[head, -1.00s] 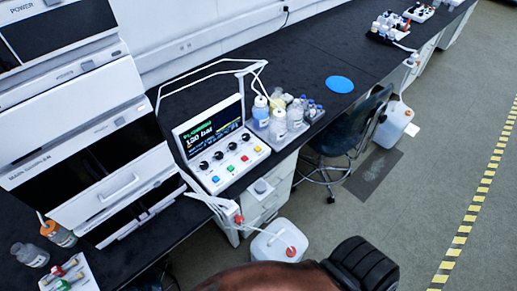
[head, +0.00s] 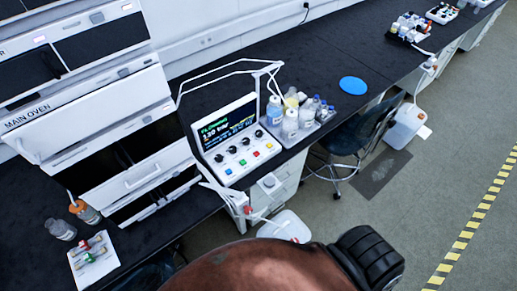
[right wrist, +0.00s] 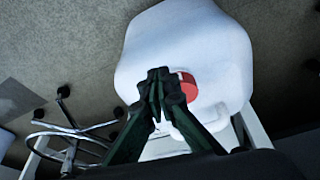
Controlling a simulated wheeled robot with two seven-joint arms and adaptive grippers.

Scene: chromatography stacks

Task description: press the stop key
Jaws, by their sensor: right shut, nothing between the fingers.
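The control unit (head: 228,181) stands on the black bench in the head view, with a lit screen (head: 228,127) reading a bar value. Its sloped front has a row of dark knobs and a row of small keys below. Key labels are too small to read. My right gripper (right wrist: 161,84) is shut and empty in the right wrist view, seen over a white jug. My left gripper is not in view.
The white floor jug (right wrist: 185,40) has a red cap (right wrist: 188,86). A bottle tray (head: 312,133) stands right of the unit, thin white tubing arches behind it, and the oven stack (head: 85,115) is at the left. A chair (head: 350,135) stands by the bench.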

